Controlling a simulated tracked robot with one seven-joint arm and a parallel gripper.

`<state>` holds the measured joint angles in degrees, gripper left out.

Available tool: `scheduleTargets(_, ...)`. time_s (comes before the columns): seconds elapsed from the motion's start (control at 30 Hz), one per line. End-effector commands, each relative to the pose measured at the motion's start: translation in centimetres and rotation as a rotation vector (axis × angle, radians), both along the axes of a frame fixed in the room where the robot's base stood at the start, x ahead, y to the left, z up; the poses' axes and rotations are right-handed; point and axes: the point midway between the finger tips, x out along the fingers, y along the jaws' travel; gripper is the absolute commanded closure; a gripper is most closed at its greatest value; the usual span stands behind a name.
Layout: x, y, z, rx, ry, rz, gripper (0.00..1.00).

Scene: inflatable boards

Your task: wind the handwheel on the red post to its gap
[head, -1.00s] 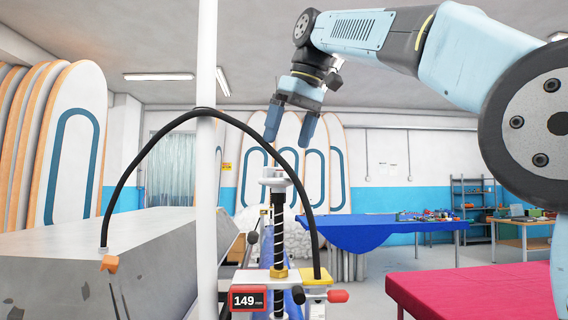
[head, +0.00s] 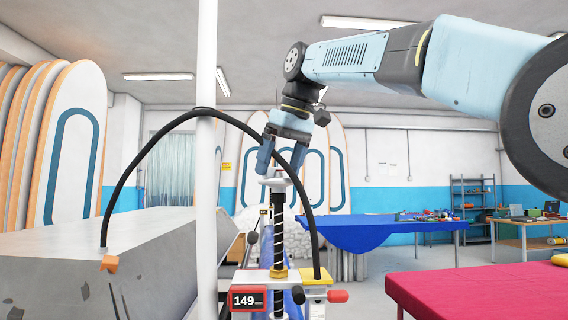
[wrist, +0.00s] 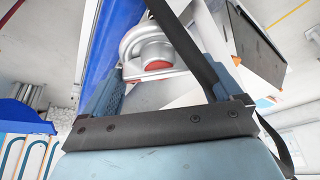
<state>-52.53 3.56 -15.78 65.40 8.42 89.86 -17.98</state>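In the head view, a small pale handwheel (head: 274,181) sits on top of an upright threaded spindle (head: 279,228). A red-framed readout (head: 248,299) at the spindle's foot shows 149 mm. My gripper (head: 280,170) points down just above the handwheel, its two blue fingers apart with nothing seen between them. Whether the fingertips touch the wheel cannot be told. In the wrist view, my open fingers (wrist: 160,85) stand either side of a silver rounded part with a red face (wrist: 150,50); I cannot tell whether this is the handwheel. The gap itself is not clearly visible.
A black hose (head: 150,147) arches across a white pole (head: 207,160) and passes close by my gripper; a black strip also crosses the wrist view. A yellow block (head: 316,281) with a red knob stands right of the spindle. A grey slab lies left, a red-topped table (head: 480,292) right.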

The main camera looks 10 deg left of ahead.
Motion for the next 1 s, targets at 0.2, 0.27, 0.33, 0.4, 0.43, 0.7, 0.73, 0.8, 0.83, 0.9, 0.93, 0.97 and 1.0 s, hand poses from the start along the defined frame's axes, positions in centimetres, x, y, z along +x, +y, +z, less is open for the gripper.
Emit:
scheduleTargets(0.2,0.11,-0.10,0.01,-0.001,-0.002,-0.003,0.33)
scheduleTargets(0.27,0.12,-0.11,0.02,-0.001,-0.002,-0.003,0.39)
scheduleTargets(0.33,0.19,-0.73,0.02,-0.001,-0.002,-0.004,0.42)
scheduleTargets(0.4,0.30,-0.60,0.00,-0.002,-0.002,-0.001,0.41)
scheduleTargets(0.43,0.34,-0.57,0.00,-0.002,-0.001,0.002,0.41)
scheduleTargets(0.7,0.56,-0.52,0.01,0.000,-0.003,0.113,0.41)
scheduleTargets(0.73,0.56,-0.49,0.01,0.000,-0.002,0.133,0.41)
scheduleTargets(0.8,0.60,-0.53,0.00,-0.001,-0.002,0.181,0.41)
scheduleTargets(0.83,0.58,-0.50,-0.01,-0.001,-0.002,0.203,0.41)
scheduleTargets(0.9,0.62,-0.51,-0.02,-0.001,-0.002,0.251,0.41)
scheduleTargets(0.93,0.63,-0.47,-0.02,-0.001,-0.002,0.272,0.41)
scheduleTargets(0.97,0.66,-0.49,-0.03,-0.001,-0.002,0.291,0.40)
scheduleTargets(1.0,0.66,-0.47,-0.04,-0.001,-0.001,0.318,0.40)
